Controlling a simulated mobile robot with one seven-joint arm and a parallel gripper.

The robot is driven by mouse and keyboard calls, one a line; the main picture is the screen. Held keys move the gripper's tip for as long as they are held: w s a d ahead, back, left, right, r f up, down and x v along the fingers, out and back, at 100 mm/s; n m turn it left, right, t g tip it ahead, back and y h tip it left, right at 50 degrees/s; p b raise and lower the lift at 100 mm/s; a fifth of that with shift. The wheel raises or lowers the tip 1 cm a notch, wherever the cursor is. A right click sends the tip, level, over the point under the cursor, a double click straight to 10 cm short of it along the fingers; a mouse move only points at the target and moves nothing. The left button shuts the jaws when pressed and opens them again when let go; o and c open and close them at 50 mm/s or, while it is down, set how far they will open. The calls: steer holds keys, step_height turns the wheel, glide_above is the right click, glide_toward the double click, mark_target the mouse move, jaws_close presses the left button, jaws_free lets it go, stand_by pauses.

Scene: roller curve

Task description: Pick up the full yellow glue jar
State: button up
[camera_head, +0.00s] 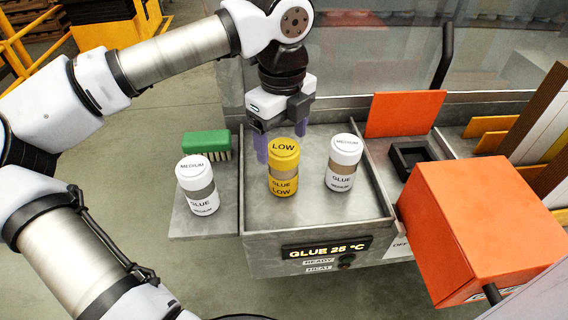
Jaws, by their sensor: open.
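The yellow glue jar (283,181) stands upright in the metal tray of the glue station, with LOW on its lid and GLUE LOW on its body. A greyish band runs around its middle; I cannot tell the fill level. My gripper (281,142) points down at the jar's far side with its purple fingers apart. The jar's lid overlaps the fingers in the picture, so I cannot tell whether they touch it. A white MEDIUM glue jar (343,178) stands to the right in the same tray. Another white MEDIUM jar (198,201) stands on the ledge to the left.
A green brush (206,142) lies behind the left white jar. A large orange box (470,225) stands at the right front, and an orange panel (403,114) at the back. A black square holder (408,158) sits between them. The tray front (318,253) reads GLUE 25 °C.

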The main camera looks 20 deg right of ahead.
mark_target(284, 162)
steer(key=shift+d+f+p, duration=0.2)
steer(key=shift+f+p, duration=0.9)
steer(key=shift+f, duration=2.45)
steer(key=shift+c, duration=0.3)
steer(key=c, duration=1.1)
steer(key=shift+r, duration=0.15)
